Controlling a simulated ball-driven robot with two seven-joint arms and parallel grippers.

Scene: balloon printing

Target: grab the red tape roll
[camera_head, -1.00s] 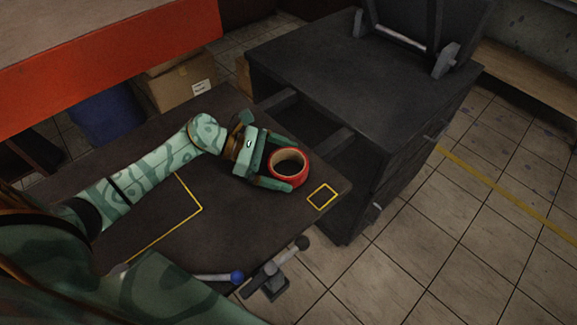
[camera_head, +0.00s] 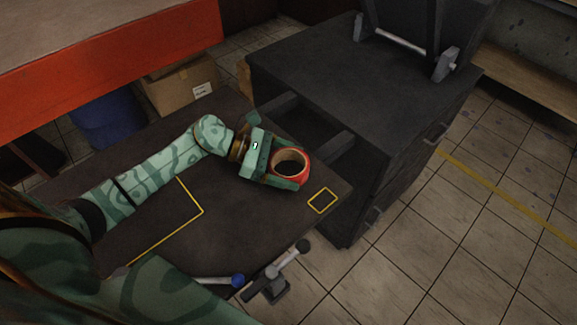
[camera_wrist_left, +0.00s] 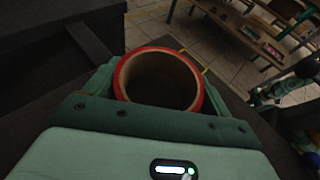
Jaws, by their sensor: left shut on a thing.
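The red tape roll (camera_head: 304,160) has a tan inner core and sits at the right part of the dark table (camera_head: 240,225). My left gripper (camera_head: 288,168) is shut on it, with a finger on either side of the roll. In the left wrist view the roll (camera_wrist_left: 199,91) stands between the green fingers, its open core facing up toward the camera. The lower part of the roll is hidden by the gripper. I cannot tell whether it rests on the table or is lifted.
A yellow square outline (camera_head: 322,200) lies on the table just right of the roll. A dark cabinet (camera_head: 360,75) stands close behind the table's right end. A lever with a blue knob (camera_head: 238,280) is at the front edge. A cardboard box (camera_head: 180,85) is beyond the table.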

